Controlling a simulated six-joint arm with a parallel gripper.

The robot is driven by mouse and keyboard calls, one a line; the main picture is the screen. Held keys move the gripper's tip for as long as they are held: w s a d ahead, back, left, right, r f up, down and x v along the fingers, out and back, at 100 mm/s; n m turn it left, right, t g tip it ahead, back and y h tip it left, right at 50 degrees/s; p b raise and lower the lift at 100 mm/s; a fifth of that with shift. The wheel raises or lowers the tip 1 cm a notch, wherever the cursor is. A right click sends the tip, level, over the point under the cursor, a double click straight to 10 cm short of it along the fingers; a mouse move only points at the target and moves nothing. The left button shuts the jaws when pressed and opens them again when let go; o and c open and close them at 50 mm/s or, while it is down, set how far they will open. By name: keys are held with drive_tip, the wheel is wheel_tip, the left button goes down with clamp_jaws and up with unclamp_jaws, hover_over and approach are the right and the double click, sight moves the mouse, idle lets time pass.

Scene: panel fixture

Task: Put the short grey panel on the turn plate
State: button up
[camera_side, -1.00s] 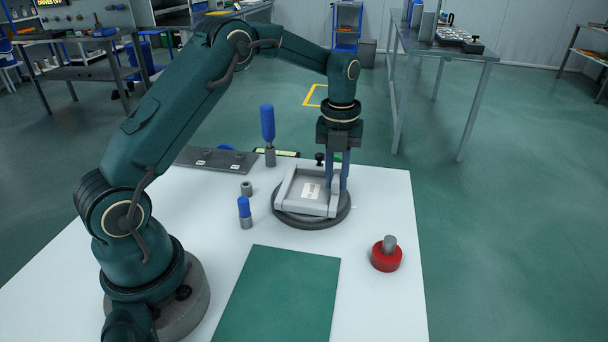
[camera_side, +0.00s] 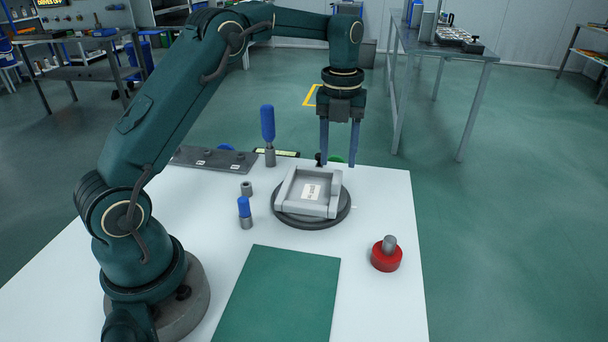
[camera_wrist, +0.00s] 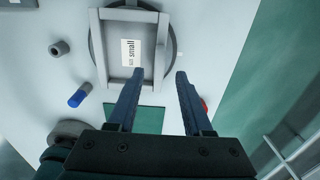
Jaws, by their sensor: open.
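The short grey panel (camera_side: 300,205), a light grey piece with raised edges and a white label, lies on the dark round turn plate (camera_side: 340,216). In the wrist view the panel (camera_wrist: 148,82) shows a label with the word "small", and the turn plate's rim (camera_wrist: 93,52) shows around it.
A blue-handled tool (camera_side: 268,126), a shorter blue-topped piece (camera_side: 244,211) and a grey nut (camera_side: 246,188) stand left of the plate. A red base with a grey knob (camera_side: 386,255) is at right. A green mat (camera_side: 278,295) lies in front.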

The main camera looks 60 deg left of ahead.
drive_tip(key=s+d+r+n+t, duration=0.1)
drive_tip(key=s+d+r+n, duration=0.2)
drive_tip(key=r+n, duration=0.55)
drive_tip(key=s+d+f+n+t, duration=0.1)
drive_tip(key=s+d+n+t, duration=0.1)
drive_tip(key=s+n, duration=0.7)
drive_tip(key=s+d+f+n+t, duration=0.1)
drive_tip(key=s+d+n+t, duration=0.1)
drive_tip(key=s+n, duration=0.6)
drive_tip(key=shift+s+d+f+n, duration=0.4)
drive_tip(key=shift+d+n, duration=0.1)
drive_tip(key=shift+n, duration=0.25)
